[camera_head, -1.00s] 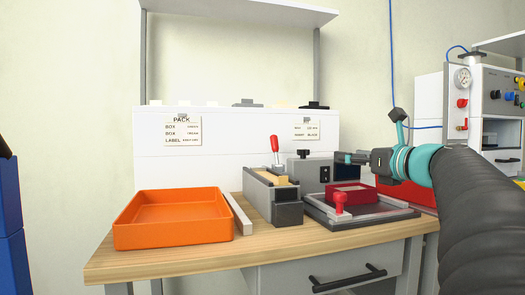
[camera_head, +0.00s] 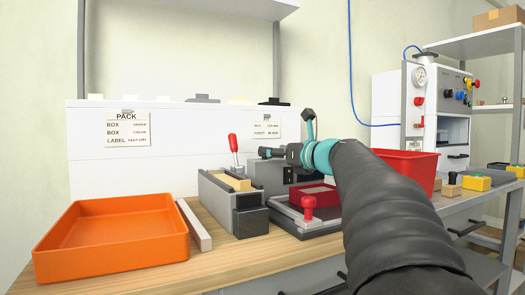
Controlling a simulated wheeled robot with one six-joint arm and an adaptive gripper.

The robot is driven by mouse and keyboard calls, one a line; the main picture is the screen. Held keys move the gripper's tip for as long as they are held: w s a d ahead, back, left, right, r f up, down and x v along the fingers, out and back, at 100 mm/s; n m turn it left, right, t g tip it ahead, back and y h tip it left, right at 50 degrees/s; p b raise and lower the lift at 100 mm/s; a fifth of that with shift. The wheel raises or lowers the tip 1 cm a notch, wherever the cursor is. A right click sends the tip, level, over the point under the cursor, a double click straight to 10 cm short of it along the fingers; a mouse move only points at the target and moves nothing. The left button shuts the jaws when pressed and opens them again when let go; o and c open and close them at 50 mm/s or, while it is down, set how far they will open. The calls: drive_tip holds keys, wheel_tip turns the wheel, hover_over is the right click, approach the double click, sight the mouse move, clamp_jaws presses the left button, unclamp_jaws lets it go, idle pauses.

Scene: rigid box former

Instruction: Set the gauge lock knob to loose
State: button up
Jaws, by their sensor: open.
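The box former, a grey block (camera_head: 268,178) with a dark switch plate, stands at the back of the wooden bench. My gripper (camera_head: 266,153) is at the top of this block, coming in from the right. It is open, with its fingers pointing left. The black knob on top of the block is at or behind my fingertips, and I cannot tell it apart from them or read its setting. Whether the fingers touch it cannot be told.
A grey clamp (camera_head: 236,203) with a red lever (camera_head: 233,143) stands left of the block. An orange tray (camera_head: 115,237) fills the bench's left side. A red bin (camera_head: 408,168) stands behind my arm.

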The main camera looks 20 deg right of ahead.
drive_tip(key=shift+x, duration=2.4)
drive_tip(key=c, duration=1.2)
drive_tip(key=shift+o, duration=0.2)
drive_tip(key=shift+d+p, duration=0.1)
drive_tip(key=shift+p, duration=0.2)
